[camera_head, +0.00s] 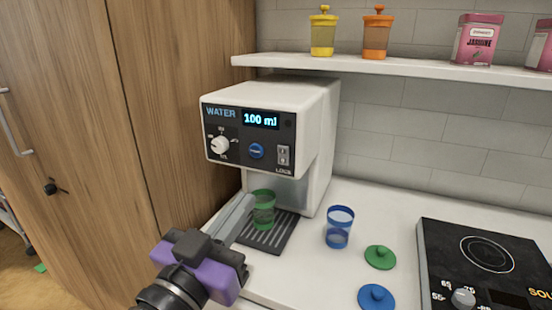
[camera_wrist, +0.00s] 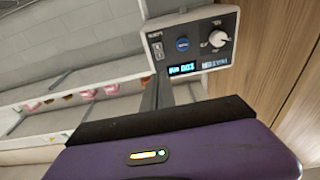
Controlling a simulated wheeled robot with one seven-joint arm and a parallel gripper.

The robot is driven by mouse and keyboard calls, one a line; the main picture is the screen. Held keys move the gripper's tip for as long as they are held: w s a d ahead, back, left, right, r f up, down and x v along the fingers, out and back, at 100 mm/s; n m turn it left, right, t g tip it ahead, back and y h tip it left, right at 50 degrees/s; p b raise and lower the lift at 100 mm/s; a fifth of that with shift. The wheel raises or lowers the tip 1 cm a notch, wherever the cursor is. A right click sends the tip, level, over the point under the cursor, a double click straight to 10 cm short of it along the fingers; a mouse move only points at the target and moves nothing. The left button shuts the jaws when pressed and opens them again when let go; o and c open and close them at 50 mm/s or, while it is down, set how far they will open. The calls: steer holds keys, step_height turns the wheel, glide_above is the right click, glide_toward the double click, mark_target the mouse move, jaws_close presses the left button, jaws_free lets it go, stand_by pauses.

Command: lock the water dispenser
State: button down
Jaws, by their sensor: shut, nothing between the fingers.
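The water dispenser (camera_head: 323,125) is a white machine on the counter, with a dark front panel showing "WATER" and "100 ml". A small rocker switch (camera_head: 283,155) sits at the panel's lower right above the word "LOCK"; its position is too small to tell. A white dial (camera_head: 220,146) and a blue button (camera_head: 256,151) are left of it. My gripper (camera_head: 247,202) is shut and empty, below the panel and in front of the machine. In the wrist view its fingers (camera_wrist: 158,88) point toward the panel, where the switch (camera_wrist: 158,51) also shows.
A green cup (camera_head: 264,212) stands on the drip tray (camera_head: 270,236), close to my fingers. A blue cup (camera_head: 339,232), green lid (camera_head: 380,257) and blue lid (camera_head: 376,297) are to the right, near a hotplate (camera_head: 440,250). A shelf (camera_head: 400,67) is above; wooden cabinets (camera_head: 170,80) are left.

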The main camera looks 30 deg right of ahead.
mark_target(283, 151)
steer(key=shift+w+d, duration=0.1)
steer(key=shift+d, duration=0.05)
steer(key=p+x, duration=0.4)
steer(key=x, duration=0.9)
steer(key=shift+w+d+r, duration=0.1)
steer(key=shift+w+d, duration=0.15)
steer(key=shift+d, duration=0.05)
steer(key=shift+w+d+r, duration=0.1)
steer(key=shift+r, duration=0.1)
steer(key=shift+f, duration=0.1)
steer(key=shift+d, duration=0.1)
